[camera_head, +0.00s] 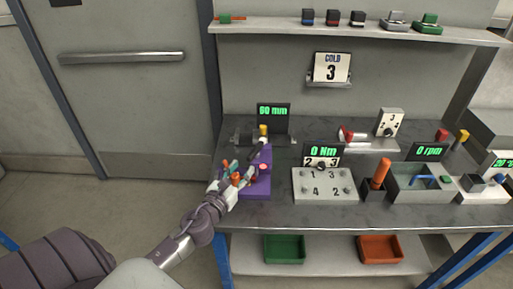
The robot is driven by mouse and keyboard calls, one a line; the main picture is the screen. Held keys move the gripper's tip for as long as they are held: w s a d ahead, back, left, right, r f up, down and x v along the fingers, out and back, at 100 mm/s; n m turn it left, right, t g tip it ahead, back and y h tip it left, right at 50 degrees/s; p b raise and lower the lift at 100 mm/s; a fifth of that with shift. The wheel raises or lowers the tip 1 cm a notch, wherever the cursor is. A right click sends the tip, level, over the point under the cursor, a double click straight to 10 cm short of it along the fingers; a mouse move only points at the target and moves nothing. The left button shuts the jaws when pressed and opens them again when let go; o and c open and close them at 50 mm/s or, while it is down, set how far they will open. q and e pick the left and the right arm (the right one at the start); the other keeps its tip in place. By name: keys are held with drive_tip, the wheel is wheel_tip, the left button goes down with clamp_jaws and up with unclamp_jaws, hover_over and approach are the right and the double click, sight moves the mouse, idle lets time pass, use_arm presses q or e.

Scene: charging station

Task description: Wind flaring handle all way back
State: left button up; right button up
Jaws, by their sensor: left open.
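A purple device (258,187) stands at the left front of the workbench, with a dark lever and a small red part on it. I cannot tell for certain which part is the flaring handle. My left gripper (234,178) is open at the left side of the purple device, close to it, and hides part of it. An orange-red piece shows between or behind the fingers; I cannot tell whether they touch it. Behind the device is a grey fixture with a yellow knob (263,131) and a black display (273,112) reading 60 mm. My right gripper is not in view.
A grey block numbered 1 to 4 (325,197) with a 0 Nm display is right of the purple device. Further right are an orange handle (381,172) and a grey bin (405,190). Green (285,249) and orange (380,249) trays sit on the lower shelf.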

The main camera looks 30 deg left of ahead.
use_arm(q)
drive_tip(key=p, duration=0.1)
approach(264, 139)
drive_tip(key=w, duration=0.3)
drive_tip(key=w+a+f, duration=0.1)
drive_tip(key=w, duration=0.1)
drive_tip(key=shift+w, duration=0.15)
clamp_jaws()
